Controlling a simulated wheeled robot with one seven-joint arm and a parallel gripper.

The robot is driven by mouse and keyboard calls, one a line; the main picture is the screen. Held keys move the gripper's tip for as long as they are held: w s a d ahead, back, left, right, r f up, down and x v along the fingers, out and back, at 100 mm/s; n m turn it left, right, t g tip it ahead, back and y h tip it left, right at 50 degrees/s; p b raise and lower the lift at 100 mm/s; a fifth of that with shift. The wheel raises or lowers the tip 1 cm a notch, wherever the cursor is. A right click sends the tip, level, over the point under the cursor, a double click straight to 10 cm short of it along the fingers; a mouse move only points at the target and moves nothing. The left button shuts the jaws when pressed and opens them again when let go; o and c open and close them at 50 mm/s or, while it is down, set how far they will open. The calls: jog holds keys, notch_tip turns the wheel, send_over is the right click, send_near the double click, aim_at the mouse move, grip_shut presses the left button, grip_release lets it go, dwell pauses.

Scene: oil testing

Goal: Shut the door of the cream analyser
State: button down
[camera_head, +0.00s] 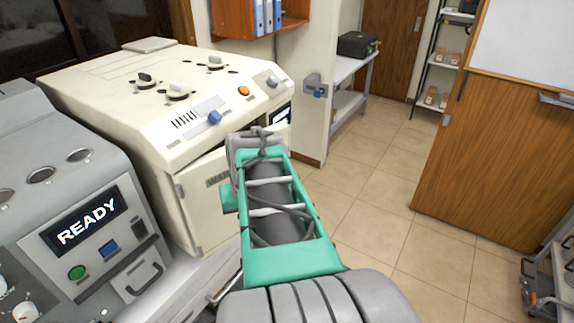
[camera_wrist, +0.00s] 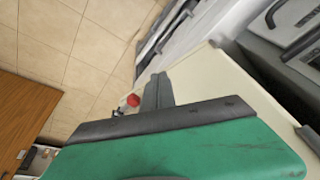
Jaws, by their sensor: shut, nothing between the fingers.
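The cream analyser (camera_head: 110,80) stands at the left in the head view, with knobs and an orange button on its sloped top. Its cream door (camera_head: 200,215), with partly covered dark lettering, is on the front, hinges at the left. A dark gap shows along its top edge, so it looks slightly ajar; my arm hides its right side. In the wrist view a cream panel (camera_wrist: 225,95), apparently this door, lies beside my gripper (camera_wrist: 158,82). The fingers are shut and empty; I cannot tell whether they touch the panel. The head view hides the fingertips behind my arm.
A grey machine (camera_head: 60,190) with a READY screen stands close at the left. A wooden cabinet (camera_head: 490,140) is at the right. Open tiled floor (camera_head: 380,190) lies between, with a shelf table (camera_head: 350,75) behind. A red round part (camera_wrist: 133,100) shows near my fingers.

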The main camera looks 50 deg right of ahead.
jog(key=s+d+m+b, duration=0.15)
jog(key=s+d, duration=0.25)
jog(key=d, duration=0.9)
jog(key=s+d+r+n+t, duration=0.1)
jog(key=d+r+n, duration=0.2)
jog(key=r, duration=0.4)
jog(key=s+d+r+n, duration=0.1)
jog(key=d+r+n, duration=0.15)
jog(key=r, duration=0.35)
jog(key=w+d+f+b, duration=0.1)
jog(key=w+f+b, duration=0.5)
jog(key=w+f, duration=0.2)
jog(key=shift+f+n, duration=0.4)
jog(key=shift+f, duration=0.05)
